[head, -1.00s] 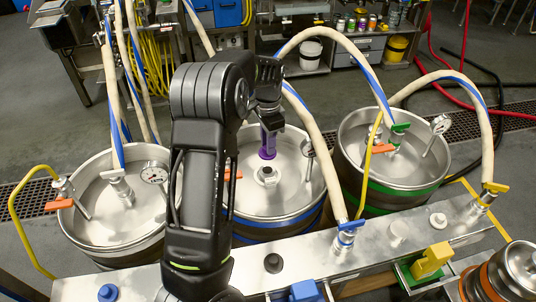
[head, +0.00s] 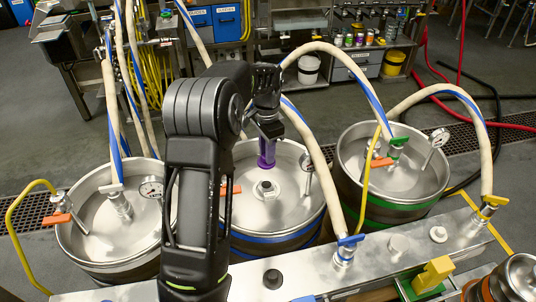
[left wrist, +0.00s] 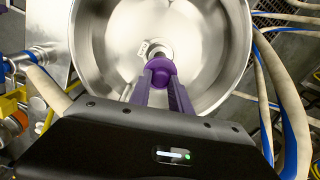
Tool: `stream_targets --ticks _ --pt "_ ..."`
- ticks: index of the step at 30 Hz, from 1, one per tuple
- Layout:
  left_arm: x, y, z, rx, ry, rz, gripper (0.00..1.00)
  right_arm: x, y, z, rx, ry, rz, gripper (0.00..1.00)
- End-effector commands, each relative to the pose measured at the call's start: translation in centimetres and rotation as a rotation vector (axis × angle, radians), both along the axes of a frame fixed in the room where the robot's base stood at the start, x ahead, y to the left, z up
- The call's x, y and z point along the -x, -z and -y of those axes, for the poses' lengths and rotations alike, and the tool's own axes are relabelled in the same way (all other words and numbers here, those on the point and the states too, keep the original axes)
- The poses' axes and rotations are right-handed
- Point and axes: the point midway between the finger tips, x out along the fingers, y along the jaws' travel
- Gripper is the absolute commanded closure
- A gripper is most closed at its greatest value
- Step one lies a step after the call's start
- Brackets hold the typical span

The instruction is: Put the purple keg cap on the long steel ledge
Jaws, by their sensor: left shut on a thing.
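My left gripper (head: 267,163) hangs above the middle keg (head: 290,205), over its central neck fitting (head: 266,189). In the left wrist view the two purple fingers (left wrist: 164,82) are shut on the purple keg cap (left wrist: 161,67), with the round keg top (left wrist: 205,40) below. The cap appears apart from the fitting. In the head view the cap cannot be told from the purple fingers. The long steel ledge (head: 320,268) runs along the front of the kegs. My right gripper is not in view.
The ledge carries a black cap (head: 272,279), pale caps (head: 438,234) and hose couplings with blue (head: 351,240) and yellow (head: 496,200) handles. Arching hoses (head: 325,150) stand beside the gripper. Kegs stand left (head: 105,230) and right (head: 400,175). Bare ledge shows between fittings.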

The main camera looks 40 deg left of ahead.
Motion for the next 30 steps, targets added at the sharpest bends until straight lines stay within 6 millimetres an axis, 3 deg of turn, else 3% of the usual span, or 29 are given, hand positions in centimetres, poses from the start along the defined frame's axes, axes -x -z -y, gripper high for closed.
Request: stream_targets --ticks 5,8,11,15,21,25,30 --pt "0.1 0.4 0.8 -0.001 -0.157 -0.007 1.0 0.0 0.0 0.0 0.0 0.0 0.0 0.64" --pt "0.1 0.8 2.4 -0.001 -0.284 -0.016 1.0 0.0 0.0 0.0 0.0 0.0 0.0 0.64" --pt "-0.1 1.1 5.3 0.0 -0.407 -0.024 1.0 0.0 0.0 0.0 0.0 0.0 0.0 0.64" --pt "-0.4 1.0 11.9 -0.002 -0.514 -0.032 1.0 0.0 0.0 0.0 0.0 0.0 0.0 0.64" --pt "-0.5 -0.1 20.2 -0.003 -0.479 -0.016 1.0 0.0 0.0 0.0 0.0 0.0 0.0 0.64" --pt "-0.4 -0.8 23.1 -0.002 -0.43 -0.003 1.0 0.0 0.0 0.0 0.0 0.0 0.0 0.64" --pt "-0.4 -1.1 24.1 0.0 -0.41 0.001 1.0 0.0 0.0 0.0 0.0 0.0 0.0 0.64"
